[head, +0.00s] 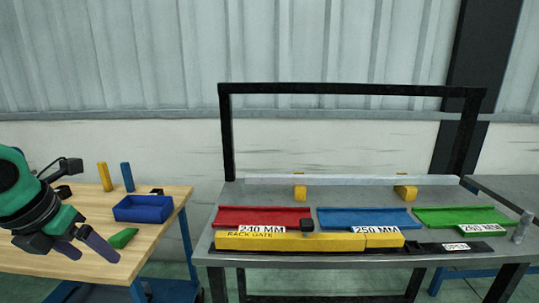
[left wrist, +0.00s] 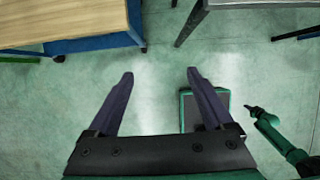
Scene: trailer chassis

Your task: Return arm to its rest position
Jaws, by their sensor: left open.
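My left arm comes in from the left in the head view. My left gripper (head: 95,262) has two purple fingers and hangs in front of the wooden table. In the left wrist view my left gripper (left wrist: 160,74) is open, with nothing between its fingers and only the green floor beyond them. A second green arm with a dark tip, seemingly my right gripper (left wrist: 255,110), shows small at the right of that view; its jaw state is unclear. My right arm does not show in the head view.
The wooden table (head: 170,202) carries a blue bin (head: 144,209), a green block (head: 123,238), and upright yellow (head: 105,177) and blue (head: 127,177) blocks. The grey bench (head: 262,191) holds red (head: 262,217), blue (head: 370,216) and green (head: 455,214) trays behind a yellow bar (head: 300,241). Floor shows between them.

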